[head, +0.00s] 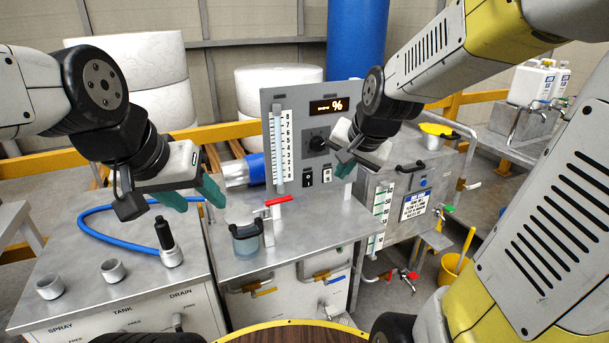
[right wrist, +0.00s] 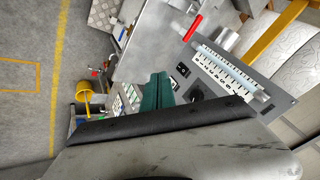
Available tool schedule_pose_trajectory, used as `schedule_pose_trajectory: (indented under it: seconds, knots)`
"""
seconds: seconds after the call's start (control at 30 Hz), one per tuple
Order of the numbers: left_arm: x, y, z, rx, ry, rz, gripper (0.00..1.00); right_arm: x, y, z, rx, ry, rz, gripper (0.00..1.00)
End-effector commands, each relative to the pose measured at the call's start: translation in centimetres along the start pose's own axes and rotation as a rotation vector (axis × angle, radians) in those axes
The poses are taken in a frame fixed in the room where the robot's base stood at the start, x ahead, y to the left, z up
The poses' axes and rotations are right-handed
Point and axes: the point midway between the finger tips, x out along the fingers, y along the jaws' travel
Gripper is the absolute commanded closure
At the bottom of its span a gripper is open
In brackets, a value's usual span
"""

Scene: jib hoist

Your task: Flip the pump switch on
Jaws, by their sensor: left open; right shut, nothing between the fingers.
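The grey upright control panel (head: 278,95) stands on the steel bench and carries a display, a dark knob (head: 318,143) and two small rocker switches low down. One switch (head: 308,179) is dark; the other switch (head: 327,175) is beside it, to its right. Their labels are too small to read, so I cannot tell which is the pump switch. My right gripper (head: 345,168) is shut and empty, its green fingers just right of the switches. In the right wrist view its fingers (right wrist: 157,90) are near a black switch (right wrist: 183,70). My left gripper (head: 192,197) is open and empty, left of the panel.
A steel tank (head: 385,200) stands right of the panel.

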Motion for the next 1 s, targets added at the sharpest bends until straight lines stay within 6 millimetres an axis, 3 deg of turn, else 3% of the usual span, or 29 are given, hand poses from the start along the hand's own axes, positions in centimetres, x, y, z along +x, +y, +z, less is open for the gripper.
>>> schedule_pose_trajectory:
  seconds: [0.03,0.3,0.5,0.7,1.0]
  knots:
    - [0.0,0.0,0.0,0.0,0.0,0.0,0.47,2.0,-0.1,-0.7,0.064,-0.005,-0.002,1.0]
    - [0.0,0.0,0.0,0.0,0.0,0.0,0.47,11.2,-1.2,-4.2,0.451,0.0,-0.078,1.0]
    - [0.0,0.0,0.0,0.0,0.0,0.0,0.47,15.7,-1.3,-5.6,0.67,-0.004,-0.133,1.0]
    - [0.0,0.0,0.0,0.0,0.0,0.0,0.47,17.2,-1.3,-6.1,0.76,-0.004,-0.158,1.0]
    - [0.0,0.0,0.0,0.0,0.0,0.0,0.47,17.3,-1.3,-6.2,0.765,-0.004,-0.159,1.0]
